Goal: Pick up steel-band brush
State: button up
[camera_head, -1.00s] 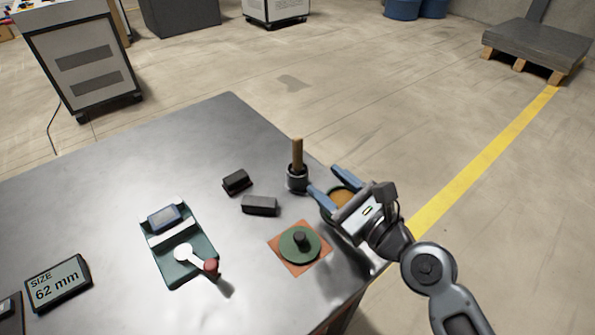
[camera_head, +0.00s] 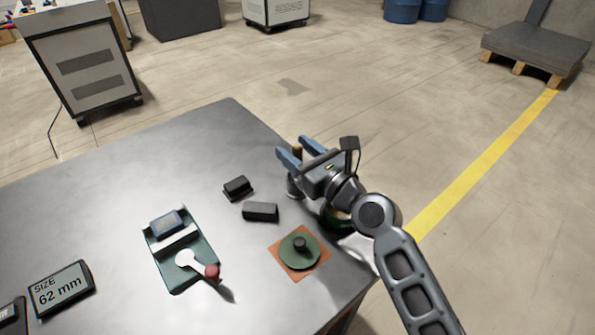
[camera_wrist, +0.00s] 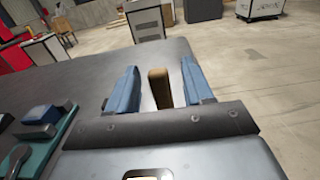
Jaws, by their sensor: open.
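The steel-band brush has an upright brown handle (camera_wrist: 160,88) and a dark grey metallic lower part (camera_head: 294,187) standing on the table near its right edge. My gripper (camera_head: 294,147) is open at the handle, and its blue fingers hide much of it in the head view. In the wrist view the handle stands between the two fingers of my gripper (camera_wrist: 159,68), with a gap on each side. The brush's lower end is hidden there.
On the grey table (camera_head: 120,170) are two dark blocks (camera_head: 261,211), a green disc (camera_head: 312,252) with a black knob on an orange square, and a green fixture (camera_head: 196,272) with a red-knobbed lever. A display (camera_head: 60,288) reads 62 mm. A round container is mostly hidden under my arm.

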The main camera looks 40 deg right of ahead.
jog(key=shift+c, duration=0.5)
grip_shut()
jog(key=shift+r, duration=0.15)
notch_tip(320, 180, up, 4)
jog(key=shift+f+p, duration=0.15)
jog(key=shift+p, duration=0.85)
jog(key=s+d+r, duration=0.7)
jog(key=d, duration=0.2)
jog(key=shift+d+b, duration=0.15)
jog(key=shift+b, duration=0.15)
